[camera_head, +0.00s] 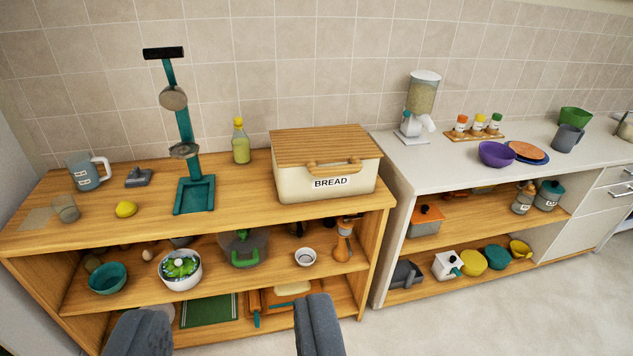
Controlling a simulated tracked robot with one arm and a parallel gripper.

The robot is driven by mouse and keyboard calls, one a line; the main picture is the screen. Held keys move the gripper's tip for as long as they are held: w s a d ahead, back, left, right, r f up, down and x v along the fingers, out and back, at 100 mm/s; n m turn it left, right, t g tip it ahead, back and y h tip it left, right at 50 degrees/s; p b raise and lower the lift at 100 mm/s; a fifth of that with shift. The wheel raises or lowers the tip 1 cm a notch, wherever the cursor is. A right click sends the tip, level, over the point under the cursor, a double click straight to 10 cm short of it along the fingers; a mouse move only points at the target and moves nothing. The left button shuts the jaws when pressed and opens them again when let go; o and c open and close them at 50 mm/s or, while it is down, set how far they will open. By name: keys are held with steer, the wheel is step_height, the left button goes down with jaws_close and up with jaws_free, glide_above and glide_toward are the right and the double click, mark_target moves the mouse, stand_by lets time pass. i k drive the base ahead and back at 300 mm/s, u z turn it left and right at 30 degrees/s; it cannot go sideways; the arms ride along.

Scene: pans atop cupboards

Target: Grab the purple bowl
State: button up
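The purple bowl (496,154) stands upright on the white countertop at the right, beside an orange and blue plate (527,151). My gripper (228,325) is at the bottom of the view, left of centre. Its two grey fingers are wide apart, with nothing held between them. The gripper is in front of the lower wooden shelves, well to the left of and nearer than the bowl.
The bread box (326,180) stands on the wooden cupboard, left of the white counter (420,168). A cereal dispenser (421,104) and a spice rack (474,135) stand behind the bowl. The floor at lower right is clear.

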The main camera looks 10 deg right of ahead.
mark_target(493, 154)
steer(key=z, duration=0.1)
steer(key=i, duration=1.25)
steer(key=z, duration=0.75)
steer(key=i, duration=1.45)
steer(key=z, duration=0.7)
steer(key=i, duration=0.4)
steer(key=z, duration=0.15)
